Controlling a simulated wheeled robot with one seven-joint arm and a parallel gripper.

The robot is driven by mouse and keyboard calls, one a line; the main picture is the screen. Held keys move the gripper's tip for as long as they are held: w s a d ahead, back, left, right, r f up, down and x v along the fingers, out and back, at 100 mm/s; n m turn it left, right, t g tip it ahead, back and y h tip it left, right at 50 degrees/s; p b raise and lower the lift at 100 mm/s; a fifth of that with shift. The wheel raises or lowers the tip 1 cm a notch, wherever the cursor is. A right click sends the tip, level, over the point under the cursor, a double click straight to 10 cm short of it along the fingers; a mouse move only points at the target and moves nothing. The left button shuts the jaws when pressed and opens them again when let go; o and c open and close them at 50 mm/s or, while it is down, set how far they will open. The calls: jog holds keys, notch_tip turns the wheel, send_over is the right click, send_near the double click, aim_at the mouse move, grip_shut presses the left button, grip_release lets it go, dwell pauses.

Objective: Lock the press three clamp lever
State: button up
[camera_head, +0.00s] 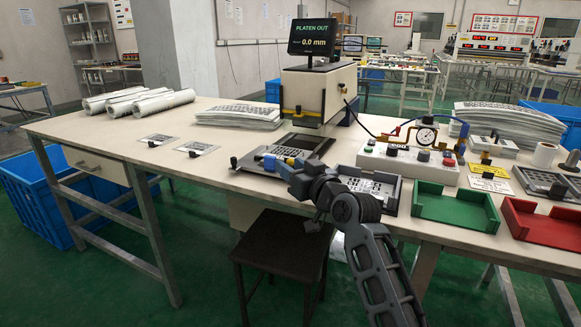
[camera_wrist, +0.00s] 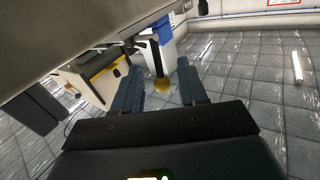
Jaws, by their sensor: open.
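The press (camera_head: 318,90), a beige block with a yellow-trimmed lower front, stands at the back of the table under a display reading "PLATEN OUT 0.0 mm". My gripper (camera_head: 268,158) is over the table's front part, in front of the press and to its left. In the wrist view my gripper (camera_wrist: 160,92) is open, with its two dark fingers apart. No marking identifies press three.
A control box (camera_head: 405,160) with a gauge stands right of my arm. A green tray (camera_head: 455,207) and a red tray (camera_head: 541,222) lie further right. White rolls (camera_head: 138,102) and stacked sheets (camera_head: 240,115) lie on the left. A dark stool (camera_head: 283,250) stands below the table's front edge.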

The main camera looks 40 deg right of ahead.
jog(key=shift+w+d, duration=0.1)
jog(key=shift+w, duration=0.55)
grip_shut()
